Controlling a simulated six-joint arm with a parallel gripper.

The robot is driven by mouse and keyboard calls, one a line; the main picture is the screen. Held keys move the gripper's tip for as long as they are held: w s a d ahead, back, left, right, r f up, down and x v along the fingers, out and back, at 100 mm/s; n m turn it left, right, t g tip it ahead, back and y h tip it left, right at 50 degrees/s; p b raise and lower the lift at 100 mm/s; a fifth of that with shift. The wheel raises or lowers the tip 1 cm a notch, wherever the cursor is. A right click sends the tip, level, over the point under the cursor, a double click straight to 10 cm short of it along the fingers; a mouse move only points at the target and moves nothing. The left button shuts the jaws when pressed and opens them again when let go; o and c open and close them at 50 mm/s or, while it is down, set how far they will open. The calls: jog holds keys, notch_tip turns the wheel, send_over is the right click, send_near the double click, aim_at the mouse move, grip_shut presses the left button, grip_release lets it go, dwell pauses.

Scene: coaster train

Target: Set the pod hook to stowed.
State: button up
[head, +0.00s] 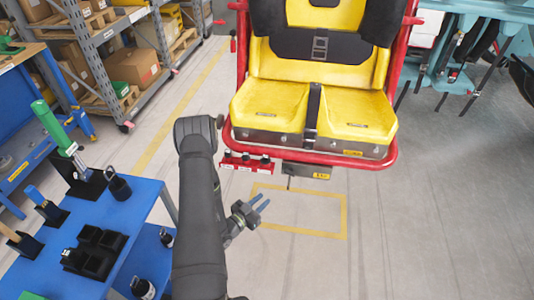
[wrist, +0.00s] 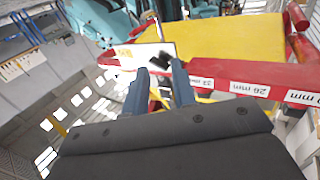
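The pod is a yellow double seat (head: 320,105) in a red tubular frame, upper middle of the head view. Under its front edge hangs a dark bracket with a yellow label (head: 320,171), and a thin dark rod (head: 289,184) points down beside it; I cannot tell for sure if this is the hook or how it is set. In the wrist view a pale plate (wrist: 128,52) with a yellow label and a dark part lies just beyond the fingertips. My gripper (head: 265,202) is below and left of the bracket; its blue fingers (wrist: 159,80) are apart with nothing visibly held.
A red bar (head: 246,162) with labelled sockets runs along the seat's lower left; its size labels (wrist: 250,89) show at right in the wrist view. A blue tool table (head: 135,222) with several holders stands left. Floor right of my arm is clear.

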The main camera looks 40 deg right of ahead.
jog(key=shift+m+g, duration=0.3)
jog(key=w+d, duration=0.1)
jog(key=d, duration=0.4)
jog(key=w+d, duration=0.1)
jog(key=d, duration=0.5)
jog(key=w+d, duration=0.2)
jog(key=d, duration=0.4)
jog(key=shift+w+f, duration=0.1)
jog(key=shift+f, duration=0.2)
grip_shut()
